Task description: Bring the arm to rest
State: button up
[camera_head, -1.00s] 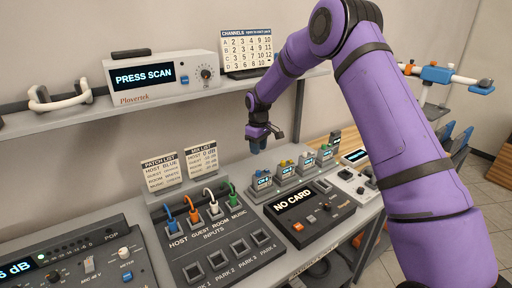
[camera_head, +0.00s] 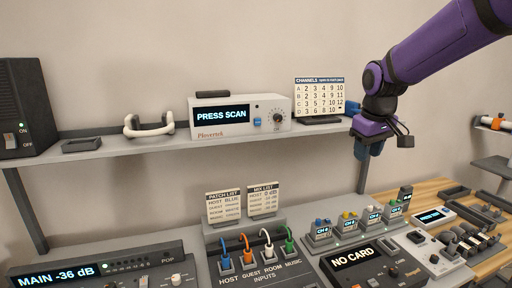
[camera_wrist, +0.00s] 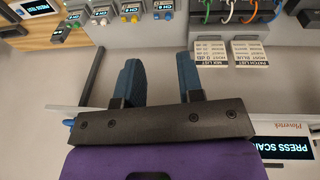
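My gripper (camera_head: 368,146) hangs from my purple arm at the upper right of the head view, in front of the wall near the right end of the shelf. It is in the air, above the row of small channel units (camera_head: 346,224). In the wrist view my gripper (camera_wrist: 158,82) shows two blue fingers standing well apart, with nothing between them but grey background. The gripper is open and empty.
A shelf (camera_head: 190,146) carries a Plovertek scanner (camera_head: 240,118) reading PRESS SCAN, a channels card (camera_head: 320,97), a headset (camera_head: 148,127) and a speaker (camera_head: 25,108). Below stand a patch panel (camera_head: 258,278), a NO CARD unit (camera_head: 372,262) and a mixer (camera_head: 110,265). A wooden bench lies right.

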jog(key=s+d+r+m+t, duration=0.1)
jog(key=s+m, duration=0.1)
jog(key=s, duration=1.2)
jog(key=s+d+r+m+t, duration=0.1)
jog(key=s+d+r+m, duration=0.1)
jog(key=s, duration=1.2)
jog(key=shift+s+t, duration=0.3)
jog(key=shift+s, duration=0.05)
